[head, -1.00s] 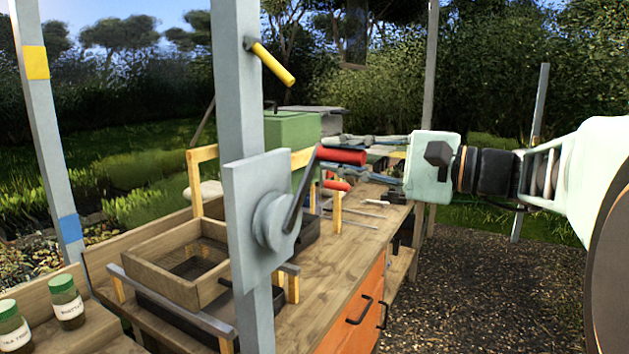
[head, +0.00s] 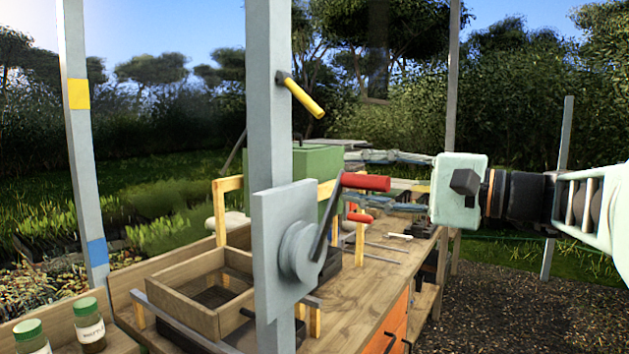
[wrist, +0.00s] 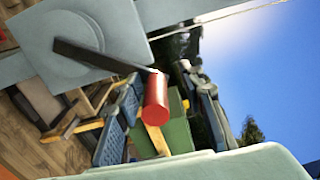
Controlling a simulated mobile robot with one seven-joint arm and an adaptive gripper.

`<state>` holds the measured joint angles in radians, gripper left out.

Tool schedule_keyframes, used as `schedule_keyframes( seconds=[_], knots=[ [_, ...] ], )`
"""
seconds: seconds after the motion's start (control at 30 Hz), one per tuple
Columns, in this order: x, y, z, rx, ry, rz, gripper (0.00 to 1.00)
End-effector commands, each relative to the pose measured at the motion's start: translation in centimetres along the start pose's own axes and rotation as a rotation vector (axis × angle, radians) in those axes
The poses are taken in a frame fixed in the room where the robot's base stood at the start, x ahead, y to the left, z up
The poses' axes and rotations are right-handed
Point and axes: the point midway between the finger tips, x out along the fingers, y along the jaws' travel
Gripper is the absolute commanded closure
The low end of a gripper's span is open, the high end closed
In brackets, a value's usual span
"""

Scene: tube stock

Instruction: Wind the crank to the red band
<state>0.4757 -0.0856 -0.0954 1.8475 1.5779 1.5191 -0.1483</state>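The crank is a grey plate (head: 268,235) with a round hub (head: 300,252) on a grey post (head: 268,110). Its dark arm (head: 325,215) slants up and right to a red handle (head: 366,182), which also shows in the wrist view (wrist: 156,103). My gripper (head: 372,180) is open, one finger above and one below the handle. In the wrist view a gap shows between the handle and each finger. Another grey post (head: 78,200) at the left carries a yellow band (head: 79,94) and a blue band (head: 97,252). I see no red band on it.
A yellow-handled lever (head: 302,97) sticks out of the crank's post above. The wooden bench (head: 365,295) below holds a wooden sieve box (head: 190,310), a green box (head: 300,165) and a smaller red piece (head: 360,217). Green-lidded jars (head: 88,325) stand at the lower left.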

Motion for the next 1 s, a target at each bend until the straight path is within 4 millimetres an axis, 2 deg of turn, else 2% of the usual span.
schedule_keyframes(
  seconds=[0.23,0.33,0.8,1.0],
  knots=[
    [-0.2,0.3,-0.2,0.005,0.004,0.003,0.64],
    [-1.0,0.3,-0.3,0.005,0.007,0.004,0.64],
    [-10.1,0.2,-0.3,0.005,0.005,0.003,0.64],
    [-11.8,0.2,-0.1,0.004,0.002,0.003,0.64]
  ],
)
